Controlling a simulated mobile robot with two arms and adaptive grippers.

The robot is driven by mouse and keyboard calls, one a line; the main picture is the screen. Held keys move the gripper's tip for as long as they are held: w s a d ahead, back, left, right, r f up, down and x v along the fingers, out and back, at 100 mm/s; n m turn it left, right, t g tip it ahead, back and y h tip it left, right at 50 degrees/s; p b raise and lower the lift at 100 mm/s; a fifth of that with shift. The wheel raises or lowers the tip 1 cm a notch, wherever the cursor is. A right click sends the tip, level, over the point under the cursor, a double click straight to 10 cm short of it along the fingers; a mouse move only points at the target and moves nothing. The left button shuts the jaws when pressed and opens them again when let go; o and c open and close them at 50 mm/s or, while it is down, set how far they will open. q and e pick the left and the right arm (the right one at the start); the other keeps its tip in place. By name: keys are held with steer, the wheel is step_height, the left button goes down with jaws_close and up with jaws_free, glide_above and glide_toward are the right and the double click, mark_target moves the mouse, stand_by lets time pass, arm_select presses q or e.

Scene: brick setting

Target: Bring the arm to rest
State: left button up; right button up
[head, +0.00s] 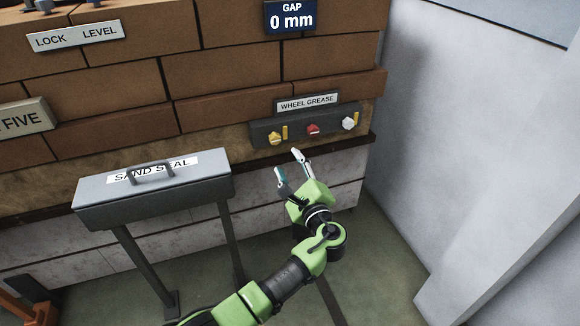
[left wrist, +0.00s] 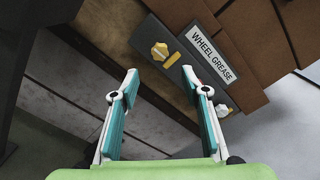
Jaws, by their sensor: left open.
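My left arm, green and black, reaches up from the bottom of the head view. My left gripper (head: 288,165) is open and empty, a little below and in front of the wheel grease panel (head: 262,133). In the left wrist view its two teal-lined fingers (left wrist: 162,85) stand apart with nothing between them. The panel carries a yellow knob (head: 275,138), a red knob (head: 313,129) and a white knob (head: 348,123). The yellow knob (left wrist: 160,51) also shows beyond the fingers in the left wrist view. My right gripper is not in view.
A grey box labelled SAND SEAL (head: 205,192) with a handle stands on legs left of my arm. A brick wall (head: 120,90) with a GAP 0 mm sign (head: 290,17) rises behind. A pale wall (head: 440,130) bounds the right. Green floor (head: 375,270) is open right of my arm.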

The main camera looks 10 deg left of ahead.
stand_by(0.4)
